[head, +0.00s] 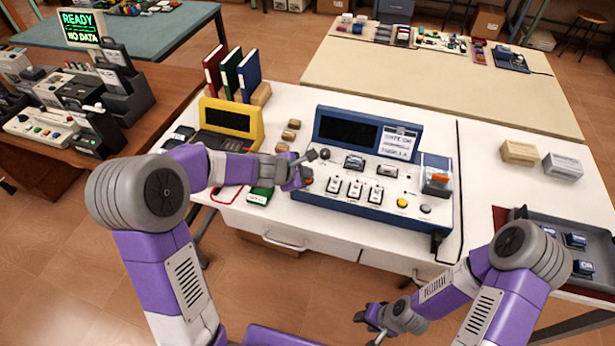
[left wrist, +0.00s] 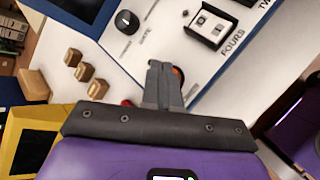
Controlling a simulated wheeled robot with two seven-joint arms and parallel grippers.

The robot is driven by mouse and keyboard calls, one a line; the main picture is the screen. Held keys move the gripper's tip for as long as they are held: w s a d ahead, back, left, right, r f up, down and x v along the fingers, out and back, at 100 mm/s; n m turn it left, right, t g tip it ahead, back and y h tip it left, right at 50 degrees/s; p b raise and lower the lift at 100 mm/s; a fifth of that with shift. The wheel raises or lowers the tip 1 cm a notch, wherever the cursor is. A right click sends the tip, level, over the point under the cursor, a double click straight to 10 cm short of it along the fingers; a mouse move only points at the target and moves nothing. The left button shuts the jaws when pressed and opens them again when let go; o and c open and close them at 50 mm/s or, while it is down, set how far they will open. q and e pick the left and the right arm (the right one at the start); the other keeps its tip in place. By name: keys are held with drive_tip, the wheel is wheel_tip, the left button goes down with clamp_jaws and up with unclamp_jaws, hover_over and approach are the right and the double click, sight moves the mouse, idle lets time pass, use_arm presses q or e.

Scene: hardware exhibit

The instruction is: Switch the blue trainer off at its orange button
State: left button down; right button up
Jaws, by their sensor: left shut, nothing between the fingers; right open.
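The blue trainer (head: 352,207) stands on the white bench, with a sloped white panel of knobs and switches and a dark display (head: 347,131). An orange button (head: 307,182) shows at the panel's lower left, beside my left gripper (head: 306,168). In the left wrist view, the shut, empty fingers (left wrist: 164,82) partly cover the orange button (left wrist: 179,73). I cannot tell whether they touch it. My right gripper (head: 368,322) is open and empty, low in front of the bench and away from the trainer.
A yellow device (head: 240,118) and upright books (head: 231,73) stand left of the trainer. Small wooden blocks (head: 290,130) lie between them. A yellow button (head: 402,202) and an orange-topped part (head: 438,178) are on the trainer's right side. A grey tray (head: 570,222) lies at right.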

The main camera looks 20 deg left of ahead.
use_arm(q)
wheel_tip(320, 180, up, 6)
drive_tip(key=p, duration=0.5)
drive_tip(key=shift+p, duration=0.4)
